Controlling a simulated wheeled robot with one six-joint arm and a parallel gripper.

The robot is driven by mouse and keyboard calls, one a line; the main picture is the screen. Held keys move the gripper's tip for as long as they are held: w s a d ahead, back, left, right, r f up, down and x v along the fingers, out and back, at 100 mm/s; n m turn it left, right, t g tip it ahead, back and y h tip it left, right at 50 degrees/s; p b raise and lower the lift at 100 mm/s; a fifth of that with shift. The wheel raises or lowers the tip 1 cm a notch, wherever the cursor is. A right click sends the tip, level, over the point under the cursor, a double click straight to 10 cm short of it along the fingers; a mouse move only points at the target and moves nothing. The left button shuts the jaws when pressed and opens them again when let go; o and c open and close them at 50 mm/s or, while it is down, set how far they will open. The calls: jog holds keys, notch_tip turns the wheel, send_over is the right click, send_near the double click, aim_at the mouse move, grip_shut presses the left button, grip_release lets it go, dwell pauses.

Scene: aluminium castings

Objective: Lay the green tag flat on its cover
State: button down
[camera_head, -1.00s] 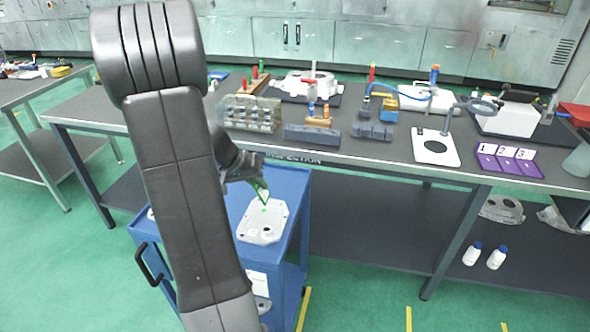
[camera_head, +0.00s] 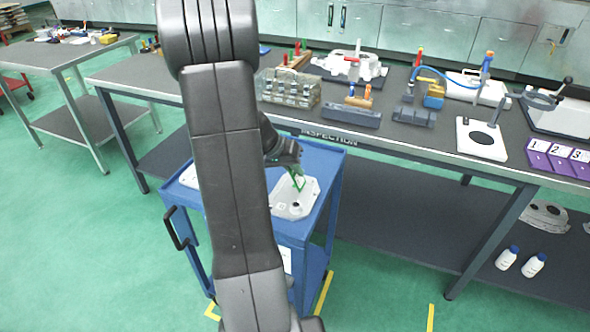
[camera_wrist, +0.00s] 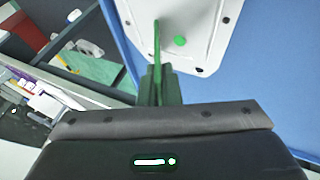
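My gripper (camera_head: 294,172) is shut on the green tag (camera_head: 299,183) and holds it over the blue trolley. In the wrist view the tag (camera_wrist: 156,45) stands nearly edge-on, a thin upright strip between the fingers. The cover (camera_head: 284,211) is a pale grey plate lying on the trolley top, below the tag. It also shows in the wrist view (camera_wrist: 205,45), with a round green spot beside the tag and dark holes along its edge. I cannot tell whether the tag touches the cover.
The blue trolley (camera_head: 318,218) stands against the front of the inspection bench (camera_head: 400,153). The bench carries fixtures, a white magnifier stand (camera_head: 482,140) and purple numbered trays (camera_head: 560,157). Two white bottles (camera_head: 507,258) stand on the lower shelf. The floor left of the trolley is clear.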

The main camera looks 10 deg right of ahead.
jog(key=c, duration=1.6)
grip_release()
jog(key=shift+o, duration=0.2)
jog(key=v, duration=1.3)
jog(key=shift+a+r+p, duration=0.25)
jog(key=shift+a+p, duration=0.05)
